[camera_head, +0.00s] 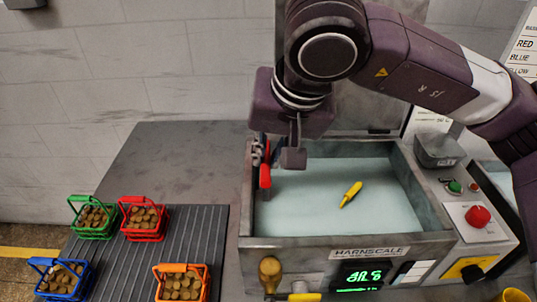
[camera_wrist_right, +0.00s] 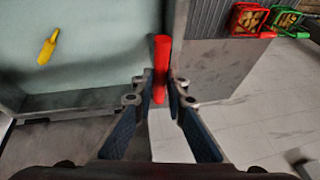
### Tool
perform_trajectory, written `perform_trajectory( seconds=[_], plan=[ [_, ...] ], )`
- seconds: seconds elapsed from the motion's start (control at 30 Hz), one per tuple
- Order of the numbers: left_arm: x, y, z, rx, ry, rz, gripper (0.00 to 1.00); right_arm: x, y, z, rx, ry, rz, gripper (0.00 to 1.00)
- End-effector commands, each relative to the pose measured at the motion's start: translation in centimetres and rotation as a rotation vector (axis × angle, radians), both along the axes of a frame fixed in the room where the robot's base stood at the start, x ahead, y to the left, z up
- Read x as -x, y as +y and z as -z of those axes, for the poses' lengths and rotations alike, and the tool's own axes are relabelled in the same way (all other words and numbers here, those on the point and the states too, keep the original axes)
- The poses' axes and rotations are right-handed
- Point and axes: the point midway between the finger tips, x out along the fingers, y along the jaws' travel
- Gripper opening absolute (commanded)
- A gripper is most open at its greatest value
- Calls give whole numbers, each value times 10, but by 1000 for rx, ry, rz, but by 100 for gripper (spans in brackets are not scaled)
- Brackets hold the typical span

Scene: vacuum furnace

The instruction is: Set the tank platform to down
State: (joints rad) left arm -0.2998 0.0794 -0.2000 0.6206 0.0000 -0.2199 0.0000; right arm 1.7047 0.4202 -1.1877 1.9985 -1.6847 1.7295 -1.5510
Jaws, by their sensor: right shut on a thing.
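The tank (camera_head: 350,240) is a grey metal basin with a pale blue-green surface (camera_head: 325,215) inside; I cannot tell whether that surface is liquid or the platform. A red handle (camera_head: 265,177) stands at the tank's left side and also shows in the right wrist view (camera_wrist_right: 161,55). My right gripper (camera_head: 266,150) is shut on the red handle, its fingers on either side of it in the right wrist view (camera_wrist_right: 160,92). The handle's base is hidden. My left gripper is not in view.
A yellow object (camera_head: 351,194) lies within the tank. A wooden-knobbed lever (camera_head: 269,268) and green display (camera_head: 361,276) are on the front. A red button (camera_head: 478,216) is at right. Several baskets of brown pieces stand on the ribbed mat (camera_head: 140,262) at left.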

Motion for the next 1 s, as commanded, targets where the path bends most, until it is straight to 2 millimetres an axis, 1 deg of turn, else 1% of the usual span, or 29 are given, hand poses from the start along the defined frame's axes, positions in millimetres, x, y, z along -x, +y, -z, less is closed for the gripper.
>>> perform_trajectory(
  seconds=[0.03, 0.13, 0.17, 0.3, 0.57, 0.67, 0.77, 1.0],
  plan=[
    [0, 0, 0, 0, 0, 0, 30, 3, -1, 5, 10, 14, -4, 0],
    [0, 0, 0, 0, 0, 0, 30, 4, -1, 6, 11, 17, -4, 0],
    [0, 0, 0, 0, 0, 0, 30, 4, -1, 6, 12, 17, -5, 16],
    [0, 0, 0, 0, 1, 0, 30, 3, -1, 5, 9, 14, -3, 30],
    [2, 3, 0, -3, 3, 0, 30, 2, -1, 3, 7, 10, -2, 30],
    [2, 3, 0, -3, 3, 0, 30, 4, -2, -3, 5, 8, -1, 30],
    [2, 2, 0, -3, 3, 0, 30, 9, -4, -16, 4, 6, -2, 30],
    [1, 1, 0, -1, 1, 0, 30, 28, -13, -63, 4, 6, -1, 30]
  ],
)
